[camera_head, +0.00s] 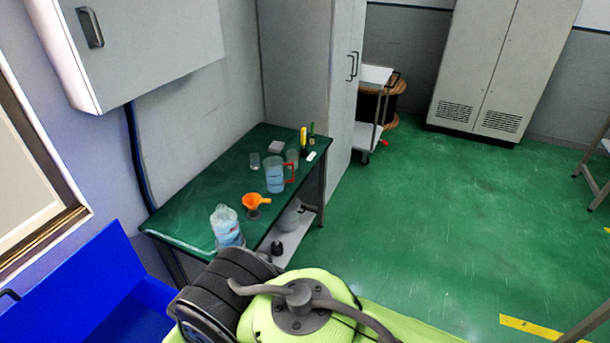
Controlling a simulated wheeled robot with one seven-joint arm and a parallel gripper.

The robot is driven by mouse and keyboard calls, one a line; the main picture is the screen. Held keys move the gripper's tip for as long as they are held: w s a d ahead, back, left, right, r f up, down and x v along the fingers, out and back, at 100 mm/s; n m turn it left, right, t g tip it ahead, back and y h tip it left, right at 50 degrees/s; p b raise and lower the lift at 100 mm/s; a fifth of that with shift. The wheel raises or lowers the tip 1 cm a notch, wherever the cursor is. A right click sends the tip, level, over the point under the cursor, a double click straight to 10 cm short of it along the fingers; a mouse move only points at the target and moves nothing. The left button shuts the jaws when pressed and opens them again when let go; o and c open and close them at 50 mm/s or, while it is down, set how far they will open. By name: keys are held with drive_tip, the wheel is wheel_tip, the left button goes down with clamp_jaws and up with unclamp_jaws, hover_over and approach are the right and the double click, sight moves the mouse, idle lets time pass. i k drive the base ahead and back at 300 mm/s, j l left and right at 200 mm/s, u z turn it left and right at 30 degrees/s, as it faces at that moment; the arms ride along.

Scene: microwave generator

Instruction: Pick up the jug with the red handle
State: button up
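The jug with the red handle (275,176) stands upright on the green table (190,205), near its right edge. The jug looks bluish and see-through, and its red handle (290,171) points right. My gripper is not in view; only a green and black part of my own body shows at the bottom.
A clear plastic bottle (227,226) stands at the table's near end. Yellow and green upright items (304,139) stand at the far end. A blue bin (85,285) is at the lower left, a grey cabinet (310,80) behind the table. The green floor (440,210) to the right is clear.

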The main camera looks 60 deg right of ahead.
sight(273, 165)
drive_tip(key=z, duration=1.8)
drive_tip(key=u, duration=2.35)
drive_tip(key=z, duration=2.2)
